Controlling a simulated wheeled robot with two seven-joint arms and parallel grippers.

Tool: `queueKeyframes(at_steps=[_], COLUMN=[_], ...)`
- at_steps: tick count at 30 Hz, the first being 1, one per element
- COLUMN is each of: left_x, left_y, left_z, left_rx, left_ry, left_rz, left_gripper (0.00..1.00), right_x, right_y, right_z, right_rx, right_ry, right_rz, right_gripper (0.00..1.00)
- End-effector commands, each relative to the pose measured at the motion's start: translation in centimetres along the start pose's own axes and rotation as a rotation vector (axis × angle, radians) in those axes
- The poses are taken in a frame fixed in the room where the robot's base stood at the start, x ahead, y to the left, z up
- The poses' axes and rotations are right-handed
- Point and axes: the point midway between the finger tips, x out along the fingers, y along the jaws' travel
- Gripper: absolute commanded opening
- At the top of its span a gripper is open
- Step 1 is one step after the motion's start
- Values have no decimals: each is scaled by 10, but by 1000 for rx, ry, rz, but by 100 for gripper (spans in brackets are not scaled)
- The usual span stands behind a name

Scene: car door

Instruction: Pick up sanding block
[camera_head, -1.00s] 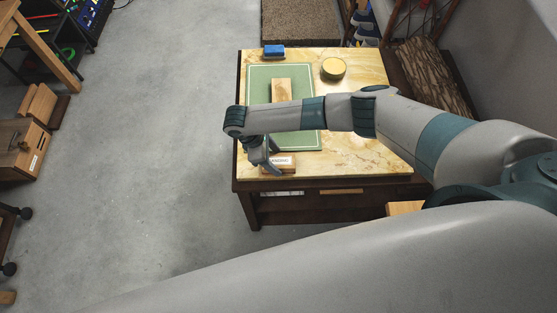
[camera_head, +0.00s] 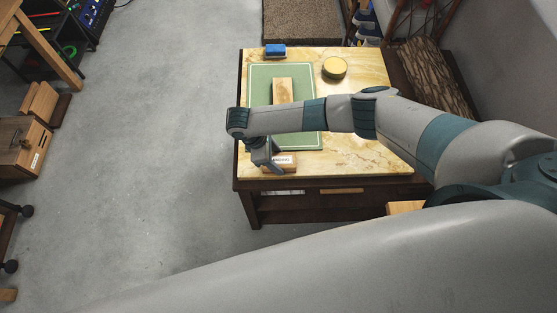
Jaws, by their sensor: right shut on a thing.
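The sanding block (camera_head: 287,162) is a small tan block with a white label on top, partly reading "ANDING". It rests at the near left of the table, just below the green mat. My right gripper (camera_head: 272,165) reaches down at the block's left end and is shut on it. The gripper hides the left part of the block and its label. The block looks to be at table height; I cannot tell whether it is lifted. My left gripper is not in view.
The yellow marbled table (camera_head: 370,150) holds a green mat (camera_head: 262,85) with a wooden block (camera_head: 283,90) on it. A blue sponge-like block (camera_head: 274,51) and a round yellow tin (camera_head: 334,69) stand toward the back.

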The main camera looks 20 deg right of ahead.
Motion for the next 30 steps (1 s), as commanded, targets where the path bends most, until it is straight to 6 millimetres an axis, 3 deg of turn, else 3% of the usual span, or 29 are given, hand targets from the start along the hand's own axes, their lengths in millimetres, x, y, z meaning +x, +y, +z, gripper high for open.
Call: queueKeyframes(at_steps=[8,17,30], left_x=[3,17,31], left_y=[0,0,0], left_z=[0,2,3], left_rx=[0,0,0], left_ry=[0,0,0], left_rz=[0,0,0], left_gripper=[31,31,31], right_x=[-6,-36,-52], right_y=[1,1,-43], right_z=[2,15,78], right_rx=[1,0,-2], right_ry=[0,3,2], right_rz=[0,2,-1], right_gripper=[25,25,25])
